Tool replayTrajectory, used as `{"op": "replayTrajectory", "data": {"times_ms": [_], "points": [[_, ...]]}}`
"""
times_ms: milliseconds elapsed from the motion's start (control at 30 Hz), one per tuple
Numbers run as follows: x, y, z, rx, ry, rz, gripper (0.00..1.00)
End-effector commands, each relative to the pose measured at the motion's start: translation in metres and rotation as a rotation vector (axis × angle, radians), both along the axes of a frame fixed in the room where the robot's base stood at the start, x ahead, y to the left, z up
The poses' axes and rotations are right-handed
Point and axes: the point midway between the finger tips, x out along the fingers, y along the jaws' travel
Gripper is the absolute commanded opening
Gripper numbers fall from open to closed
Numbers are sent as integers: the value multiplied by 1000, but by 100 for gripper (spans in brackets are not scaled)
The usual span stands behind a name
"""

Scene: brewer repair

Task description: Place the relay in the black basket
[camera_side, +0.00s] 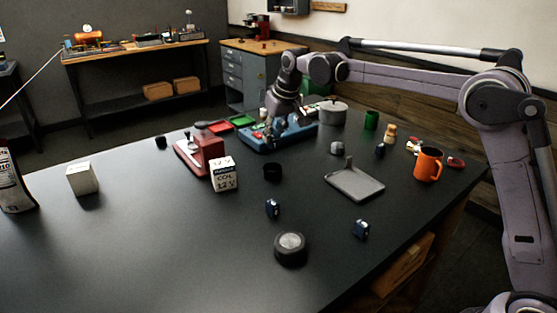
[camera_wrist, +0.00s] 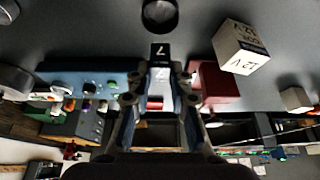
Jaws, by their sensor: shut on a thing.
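My gripper (camera_wrist: 160,82) is shut on a small dark block with a pale marking, which I take to be the relay (camera_wrist: 160,53). In the side view my gripper (camera_side: 268,138) is low over the blue base (camera_side: 300,134) of the brewer. The relay cannot be made out clearly there. A small round black cup, apparently the black basket (camera_side: 272,172), stands open on the table in front of the blue base. In the wrist view the black basket (camera_wrist: 160,14) is at the top edge, beyond the relay and apart from it.
A white coil box (camera_side: 224,176) and a red device (camera_side: 200,155) stand left of the basket. A grey tray (camera_side: 354,184) lies to its right. Small dark blue blocks (camera_side: 272,208) and a black round thing (camera_side: 290,248) lie nearer. An orange mug (camera_side: 428,164) stands at right.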

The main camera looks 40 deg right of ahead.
Motion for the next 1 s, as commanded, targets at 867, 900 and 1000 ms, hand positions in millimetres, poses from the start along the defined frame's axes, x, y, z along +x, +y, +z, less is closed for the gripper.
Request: {"op": "replayTrajectory", "data": {"times_ms": [867, 900, 1000], "points": [[0, -1, -81, 0, 0, 0, 0], [0, -1, -83, 0, 0, 0, 0], [0, 0, -85, 0, 0, 0, 0]]}}
